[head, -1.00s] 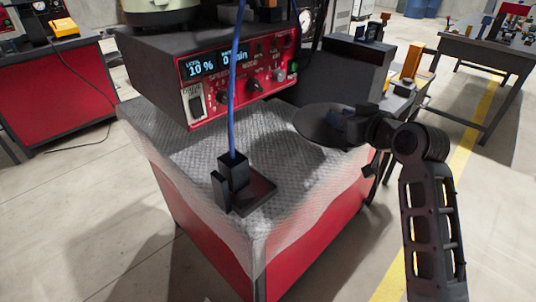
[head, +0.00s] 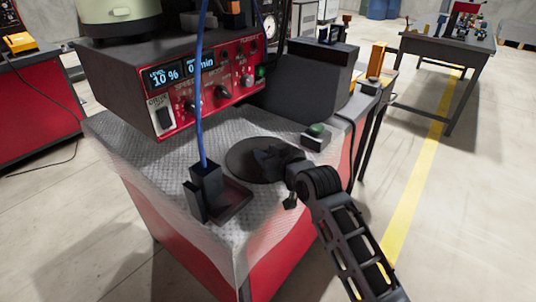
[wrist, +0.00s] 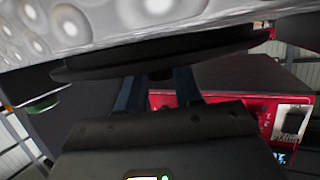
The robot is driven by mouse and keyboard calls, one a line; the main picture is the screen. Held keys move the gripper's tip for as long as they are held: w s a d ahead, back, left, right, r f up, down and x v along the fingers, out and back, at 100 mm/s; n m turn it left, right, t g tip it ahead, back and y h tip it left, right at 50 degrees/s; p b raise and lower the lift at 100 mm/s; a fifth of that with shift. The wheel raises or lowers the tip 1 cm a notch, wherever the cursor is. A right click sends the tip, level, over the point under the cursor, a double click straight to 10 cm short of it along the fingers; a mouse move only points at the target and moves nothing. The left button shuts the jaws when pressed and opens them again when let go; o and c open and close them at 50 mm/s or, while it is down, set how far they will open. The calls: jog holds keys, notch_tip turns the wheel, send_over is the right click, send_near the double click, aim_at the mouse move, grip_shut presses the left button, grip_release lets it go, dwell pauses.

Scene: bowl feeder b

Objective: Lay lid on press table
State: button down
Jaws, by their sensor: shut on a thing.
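The lid (head: 240,158) is a flat dark disc. My gripper (head: 270,160) is shut on it at its right side, and in the wrist view the fingers (wrist: 155,92) reach to the lid (wrist: 150,64). The lid is over the right part of the press table (head: 145,140), which has a grey dimpled top and red sides. In the wrist view the lid is very close to the dimpled top (wrist: 80,30); I cannot tell whether they touch.
A black post with a blue cable (head: 205,178) stands on a dark plate left of the lid. A control box with display (head: 180,80) stands behind. A green button box (head: 316,136) sits to the right. The table's front corner is clear.

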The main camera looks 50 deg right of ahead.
jog(key=shift+f, duration=0.1)
jog(key=c, duration=0.8)
grip_release()
jog(key=shift+o, duration=0.2)
jog(key=v, duration=1.2)
jog(key=s+a+f+n+y, duration=0.2)
jog(key=s+a+f, duration=0.2)
jog(key=s+a, duration=0.85)
jog(key=s+a+r+n+y, duration=0.1)
jog(key=s+a+r, duration=0.1)
jog(key=s, duration=0.5)
jog(key=s+a+r+n+t+y, duration=0.1)
jog(key=s+a+r+y, duration=0.1)
jog(key=s+a, duration=0.2)
jog(key=v, duration=0.3)
